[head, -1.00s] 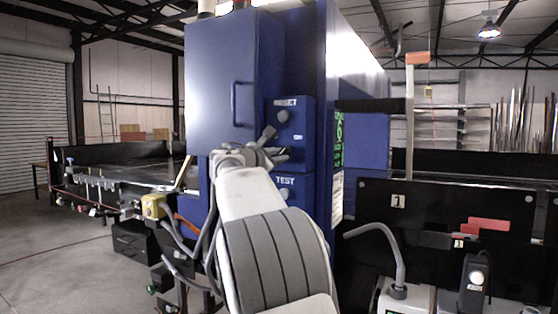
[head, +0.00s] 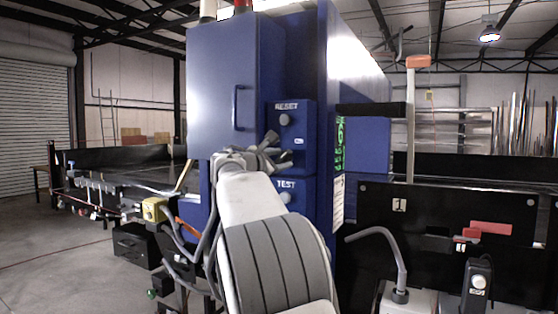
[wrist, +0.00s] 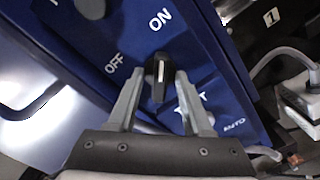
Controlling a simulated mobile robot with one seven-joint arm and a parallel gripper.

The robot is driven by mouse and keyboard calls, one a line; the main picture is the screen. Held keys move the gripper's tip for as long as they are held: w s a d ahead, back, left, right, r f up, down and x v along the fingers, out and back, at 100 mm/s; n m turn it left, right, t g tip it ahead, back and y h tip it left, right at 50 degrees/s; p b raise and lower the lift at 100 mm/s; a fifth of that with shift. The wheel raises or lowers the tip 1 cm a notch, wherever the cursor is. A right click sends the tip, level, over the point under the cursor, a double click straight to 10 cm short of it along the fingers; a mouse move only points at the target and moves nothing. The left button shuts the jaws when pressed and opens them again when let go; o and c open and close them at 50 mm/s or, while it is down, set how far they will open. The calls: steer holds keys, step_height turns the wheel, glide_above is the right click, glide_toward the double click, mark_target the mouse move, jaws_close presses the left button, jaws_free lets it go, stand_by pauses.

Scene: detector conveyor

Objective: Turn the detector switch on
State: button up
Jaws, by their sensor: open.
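The detector switch is a black knob (wrist: 160,76) on a blue panel, with white ON and OFF labels beside it in the wrist view. My gripper (wrist: 160,82) is open, with one finger on each side of the knob. I cannot tell whether either finger touches it. The knob's ridge stands roughly upright in the wrist picture, and its exact setting is hard to read. In the head view my gripper (head: 272,158) is at the front panel between the RESET and TEST labels, and it hides the switch.
A grey RESET button (head: 285,119) sits above my gripper and a TEST button (head: 286,197) below it. The blue cabinet (head: 222,90) has a handle on its door. Black conveyor parts (head: 445,215) stand at the right.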

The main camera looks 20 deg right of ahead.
steer(key=shift+a, duration=0.15)
steer(key=b+v, duration=0.2)
steer(key=v, duration=1.5)
steer(key=shift+s+b, duration=0.2)
steer(key=shift+b, duration=0.15)
steer(key=s+d+f+m+g+y+p, duration=0.4)
steer(key=s+f+m+y, duration=0.3)
steer(key=s+f, duration=0.7)
steer(key=s+a+f+m+y, duration=0.3)
steer(key=s+a+f+m, duration=0.1)
steer(key=s, duration=0.5)
steer(key=s+a+f+m+g+y+p, duration=0.1)
steer(key=s+a+f+m+y, duration=0.3)
steer(key=s+f, duration=0.4)
steer(key=shift+s+a+f+m, duration=0.2)
steer(key=shift+s+a+m, duration=0.5)
steer(key=shift+s+a, duration=0.4)
